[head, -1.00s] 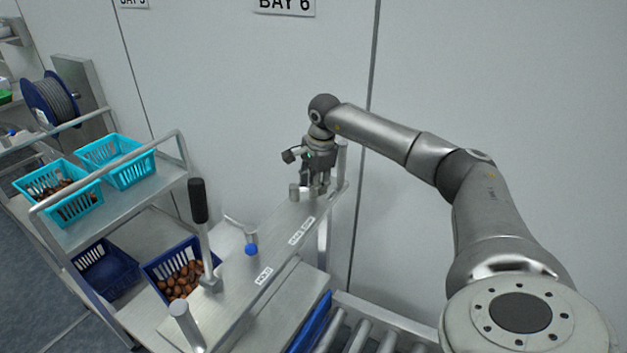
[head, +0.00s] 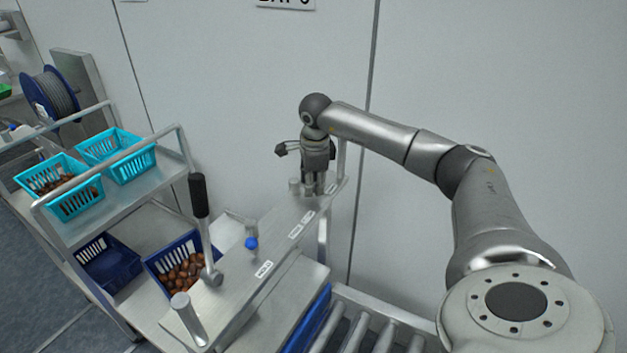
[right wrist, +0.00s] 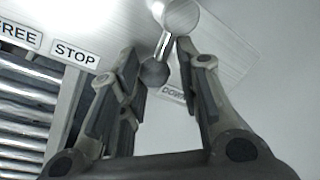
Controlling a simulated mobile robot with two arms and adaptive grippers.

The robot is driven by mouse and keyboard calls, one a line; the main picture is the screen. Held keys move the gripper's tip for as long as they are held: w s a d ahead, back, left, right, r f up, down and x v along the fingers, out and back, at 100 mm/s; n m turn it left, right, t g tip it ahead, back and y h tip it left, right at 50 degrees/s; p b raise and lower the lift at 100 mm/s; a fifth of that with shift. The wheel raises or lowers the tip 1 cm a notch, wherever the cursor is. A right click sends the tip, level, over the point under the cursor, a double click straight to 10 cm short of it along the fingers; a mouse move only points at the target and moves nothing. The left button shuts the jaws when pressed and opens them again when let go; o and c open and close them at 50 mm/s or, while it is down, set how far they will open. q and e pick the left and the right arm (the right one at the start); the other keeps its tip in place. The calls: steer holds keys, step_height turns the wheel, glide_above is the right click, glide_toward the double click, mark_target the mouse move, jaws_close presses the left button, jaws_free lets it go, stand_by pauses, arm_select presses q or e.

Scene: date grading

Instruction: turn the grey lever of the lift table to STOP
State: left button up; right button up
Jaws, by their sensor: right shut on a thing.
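The grey lever is a short rod with a dark grey ball (right wrist: 155,73), running from a round metal post (right wrist: 180,16) in the right wrist view. My right gripper (head: 314,190) is at the far end of the metal panel (head: 238,285) in the head view, pointing down, its fingers shut on the lever's ball end. In the right wrist view its fingers (right wrist: 160,72) stand on either side of the ball. The STOP label (right wrist: 75,53) is left of the ball; a partly covered DOWN label (right wrist: 171,94) is just below it. My left gripper is not in view.
A black-handled lever (head: 198,197) and a blue-knobbed lever (head: 251,243) stand nearer on the panel, by a HOLD label (head: 263,269). A cart with turquoise baskets (head: 122,162) is at left. Rollers (head: 345,330) lie in front; a wall is close behind.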

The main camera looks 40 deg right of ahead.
steer(key=shift+s+a+f+m+g, duration=0.2)
steer(key=shift+a+m, duration=0.4)
steer(key=shift+m, duration=0.3)
steer(key=shift+s+a+f+m+g, duration=0.15)
steer(key=shift+a+m, duration=0.4)
steer(key=shift+m, duration=0.35)
steer(key=shift+w+a+r+m+h, duration=0.15)
steer(key=shift+a+m, duration=0.1)
steer(key=shift+m, duration=0.3)
steer(key=shift+s+a+r+m+h, duration=0.1)
steer(key=shift+a+m+h, duration=0.1)
steer(key=shift+m, duration=0.35)
steer(key=shift+w, duration=0.1)
stand_by(0.5)
steer(key=o, duration=1.1)
steer(key=shift+w+a+r, duration=0.1)
steer(key=shift+a+r, duration=0.05)
steer(key=shift+d+r, duration=0.1)
steer(key=shift+d, duration=0.15)
step_height(320, 180, up, 12)
steer(key=s+a, duration=0.1)
steer(key=a, duration=0.1)
steer(key=shift+f, duration=0.2)
steer(key=shift+s, duration=0.1)
steer(key=shift+c, duration=0.4)
